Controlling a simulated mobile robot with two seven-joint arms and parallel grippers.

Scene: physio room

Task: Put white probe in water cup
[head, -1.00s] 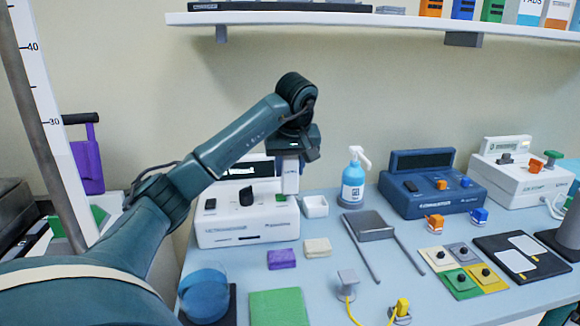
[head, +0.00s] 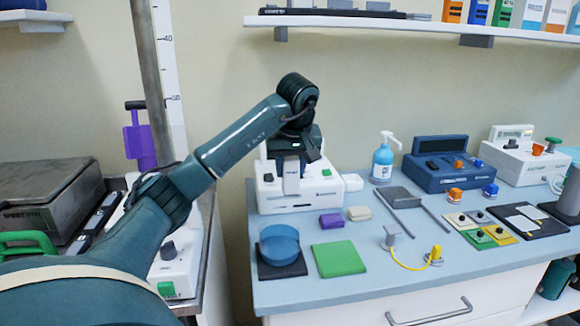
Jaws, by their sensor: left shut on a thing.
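My left gripper (head: 291,157) points down in front of the white device at the back of the bench. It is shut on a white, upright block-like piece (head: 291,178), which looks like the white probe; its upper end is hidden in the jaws. The held piece is apart from the bench. A blue see-through cup (head: 278,249), which looks like the water cup, stands on a black pad (head: 297,269) at the front left of the bench, below the gripper in the picture. I cannot make out its contents. My right gripper is not in view.
The white device (head: 320,190) stands behind the held piece. A purple block (head: 331,221), a beige block (head: 359,213) and a green pad (head: 338,258) lie right of the cup. A spray bottle (head: 383,161) stands further back. A shelf (head: 400,24) hangs above.

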